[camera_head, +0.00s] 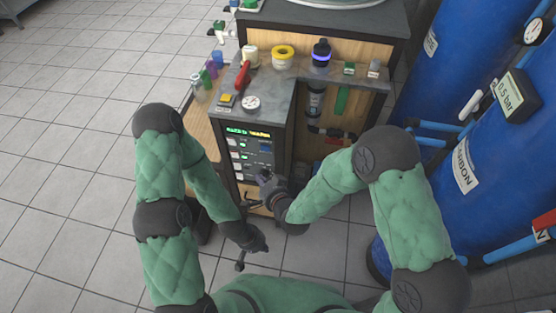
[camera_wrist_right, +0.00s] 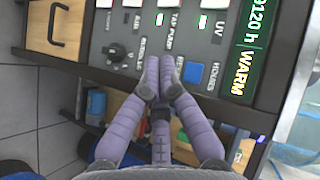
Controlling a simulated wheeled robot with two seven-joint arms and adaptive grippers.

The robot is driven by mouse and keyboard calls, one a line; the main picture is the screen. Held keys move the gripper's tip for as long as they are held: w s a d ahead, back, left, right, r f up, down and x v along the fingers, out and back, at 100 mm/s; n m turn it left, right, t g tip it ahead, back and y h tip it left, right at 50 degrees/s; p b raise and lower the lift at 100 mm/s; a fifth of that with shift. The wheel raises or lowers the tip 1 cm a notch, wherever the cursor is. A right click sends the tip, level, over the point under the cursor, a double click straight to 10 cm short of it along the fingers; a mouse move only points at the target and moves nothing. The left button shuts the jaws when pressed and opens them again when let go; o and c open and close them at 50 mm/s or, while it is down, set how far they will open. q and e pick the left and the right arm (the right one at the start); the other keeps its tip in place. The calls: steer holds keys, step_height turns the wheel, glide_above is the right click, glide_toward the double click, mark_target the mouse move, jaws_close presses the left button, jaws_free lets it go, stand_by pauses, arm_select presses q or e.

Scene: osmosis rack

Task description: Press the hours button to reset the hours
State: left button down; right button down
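The control panel (camera_head: 250,152) is on the front of the dark rack. In the right wrist view it appears turned sideways, and a grey-blue button (camera_wrist_right: 193,72) sits beside the HOURS label (camera_wrist_right: 213,75). The tips are just left of the hours button; contact cannot be told. It also shows in front of the panel in the head view. My left gripper (camera_head: 250,257) hangs low, away from the panel; its finger opening is unclear.
The panel also carries a green display (camera_wrist_right: 245,50), several white buttons and a black knob (camera_wrist_right: 115,52). Large blue tanks (camera_head: 440,140) are at right. Open tiled floor is at left.

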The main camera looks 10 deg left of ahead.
mark_target(265, 148)
steer(key=shift+s+a+r+t+y, duration=0.3)
steer(key=shift+a+r+t, duration=0.1)
steer(key=shift+a+r, duration=0.15)
steer(key=shift+w, duration=0.1)
steer(key=w+b, duration=0.1)
steer(key=w, duration=0.7)
steer(key=shift+w+d, duration=0.35)
steer(key=shift+w, duration=0.05)
steer(key=shift+w+b, duration=0.15)
steer(key=shift+b, duration=0.25)
stand_by(0.8)
steer(key=shift+w, duration=0.25)
